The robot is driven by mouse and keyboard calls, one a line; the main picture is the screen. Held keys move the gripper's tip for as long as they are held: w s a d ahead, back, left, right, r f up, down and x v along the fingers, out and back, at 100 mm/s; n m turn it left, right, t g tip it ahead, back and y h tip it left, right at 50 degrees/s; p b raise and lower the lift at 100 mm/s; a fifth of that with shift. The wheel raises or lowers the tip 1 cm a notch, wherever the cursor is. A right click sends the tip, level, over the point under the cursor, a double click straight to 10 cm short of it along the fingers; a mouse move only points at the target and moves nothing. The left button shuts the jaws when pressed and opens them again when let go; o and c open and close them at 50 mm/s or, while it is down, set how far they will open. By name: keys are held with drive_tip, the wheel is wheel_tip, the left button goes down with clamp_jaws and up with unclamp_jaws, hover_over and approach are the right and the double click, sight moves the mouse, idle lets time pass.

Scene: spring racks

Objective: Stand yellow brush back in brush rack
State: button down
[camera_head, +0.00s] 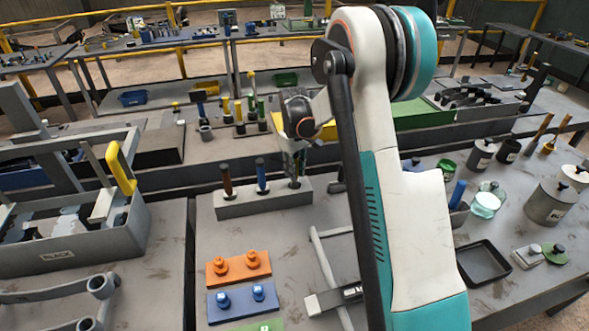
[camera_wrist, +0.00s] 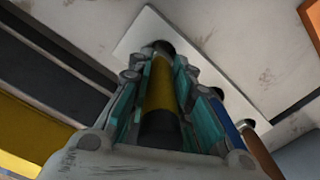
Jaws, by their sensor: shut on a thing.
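The yellow brush (camera_wrist: 160,92) has a yellow handle with a dark end and lies between the teal finger pads of my gripper (camera_wrist: 161,76) in the wrist view. My gripper (camera_head: 296,166) is shut on it over the right end of the grey brush rack (camera_head: 262,204) in the head view. The rack also shows as a pale block in the wrist view (camera_wrist: 142,28). The brush's far end lines up with a dark rack hole; how deep it sits is hidden. The brush is mostly hidden by the fingers in the head view.
A brown-handled brush (camera_head: 227,182) and a blue-handled brush (camera_head: 261,176) stand in the rack's other holes. A grey bin (camera_head: 75,252) is at left. Orange (camera_head: 238,268) and blue (camera_head: 243,300) peg blocks lie in front. A black tray (camera_head: 484,268) is at right.

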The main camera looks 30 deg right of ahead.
sight(294, 155)
drive_tip(key=shift+f+b, duration=0.45)
drive_tip(key=shift+f, duration=0.2)
drive_tip(key=c, duration=1.4)
unclamp_jaws()
drive_tip(key=shift+o, duration=0.6)
drive_tip(key=o, duration=0.4)
drive_tip(key=shift+r, duration=0.1)
drive_tip(key=shift+r+p, duration=1.8)
drive_tip(key=shift+r, duration=1.65)
